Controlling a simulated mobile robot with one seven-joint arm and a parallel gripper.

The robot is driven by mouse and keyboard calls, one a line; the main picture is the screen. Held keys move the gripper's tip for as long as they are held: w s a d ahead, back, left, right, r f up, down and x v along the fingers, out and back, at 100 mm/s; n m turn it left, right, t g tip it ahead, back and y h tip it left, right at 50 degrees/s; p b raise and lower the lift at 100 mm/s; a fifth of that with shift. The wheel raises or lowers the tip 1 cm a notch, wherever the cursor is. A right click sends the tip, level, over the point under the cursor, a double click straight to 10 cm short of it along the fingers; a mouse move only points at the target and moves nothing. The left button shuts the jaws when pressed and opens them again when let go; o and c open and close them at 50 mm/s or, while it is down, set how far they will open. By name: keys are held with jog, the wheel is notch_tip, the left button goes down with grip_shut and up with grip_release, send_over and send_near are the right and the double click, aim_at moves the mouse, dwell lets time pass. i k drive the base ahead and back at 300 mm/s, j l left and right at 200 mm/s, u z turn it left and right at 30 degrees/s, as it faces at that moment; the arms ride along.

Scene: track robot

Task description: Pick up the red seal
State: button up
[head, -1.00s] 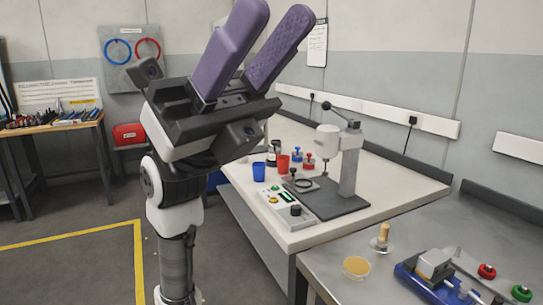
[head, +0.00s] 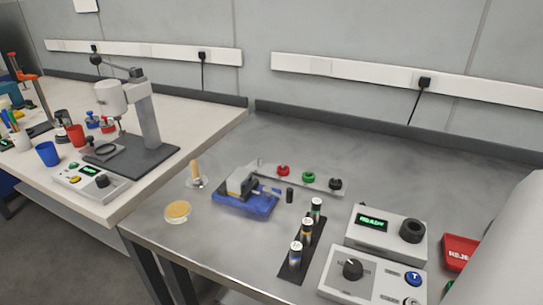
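A small red round piece (head: 283,170), which may be the red seal, sits on a light grey strip (head: 320,187) on the grey metal table (head: 215,245). A green round piece (head: 308,177) and a black one (head: 335,183) are on the same strip to its right. The red piece is behind and right of a blue vise-like fixture (head: 246,203). Its exact shape is too small to tell. My gripper is not in view now.
A black rack with several cylinders (head: 296,253) stands in front of the strip. A READY display box (head: 385,236), a dial box (head: 372,278) and a red REJECT tray (head: 460,250) are at right. A press (head: 145,115) stands on the left table. The grey table's back is clear.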

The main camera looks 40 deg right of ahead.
aim_at(283, 174)
jog(key=z, duration=1.1)
